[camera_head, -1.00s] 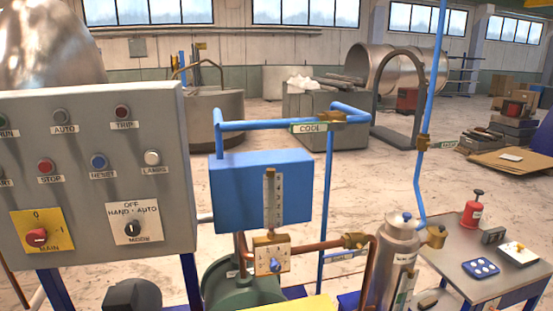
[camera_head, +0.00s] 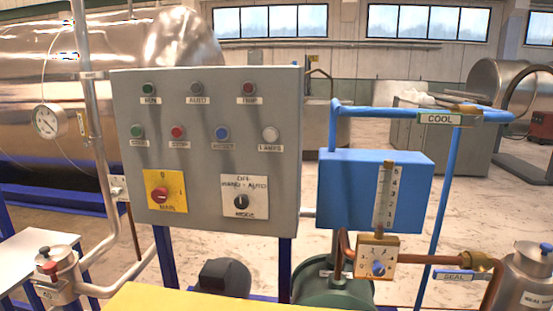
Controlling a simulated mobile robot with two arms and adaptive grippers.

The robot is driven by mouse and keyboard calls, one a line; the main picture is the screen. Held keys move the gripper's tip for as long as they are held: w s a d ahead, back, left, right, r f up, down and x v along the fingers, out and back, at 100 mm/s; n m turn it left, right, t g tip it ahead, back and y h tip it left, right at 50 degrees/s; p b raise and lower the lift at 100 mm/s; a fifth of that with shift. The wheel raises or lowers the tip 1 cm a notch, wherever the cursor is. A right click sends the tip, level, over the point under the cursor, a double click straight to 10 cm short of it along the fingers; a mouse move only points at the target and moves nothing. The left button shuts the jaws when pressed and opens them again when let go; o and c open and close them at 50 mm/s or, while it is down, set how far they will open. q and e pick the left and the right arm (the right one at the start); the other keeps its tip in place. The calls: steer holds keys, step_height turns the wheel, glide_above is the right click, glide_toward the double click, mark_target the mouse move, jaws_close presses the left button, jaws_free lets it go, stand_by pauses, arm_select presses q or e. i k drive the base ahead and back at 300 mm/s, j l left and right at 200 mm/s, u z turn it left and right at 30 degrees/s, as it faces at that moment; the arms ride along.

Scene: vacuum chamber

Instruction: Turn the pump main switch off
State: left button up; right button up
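The pump main switch (camera_head: 160,195) is a red rotary knob on a yellow plate (camera_head: 166,180) labelled MAIN, with a 0 at its top and a mark at its right. It sits at the lower left of the grey control panel (camera_head: 210,110). The exact direction of the knob is too small to tell. Beside it on the right is the MODE selector (camera_head: 241,202), a black knob on a white plate marked OFF, HAND and AUTO. Neither of my grippers shows in the head view.
A blue box (camera_head: 375,185) with blue and copper piping is at the right. A yellow surface (camera_head: 220,298) lies below the panel. The panel's front looks unobstructed.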

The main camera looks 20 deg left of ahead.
mark_target(159, 195)
steer(key=u, duration=1.45)
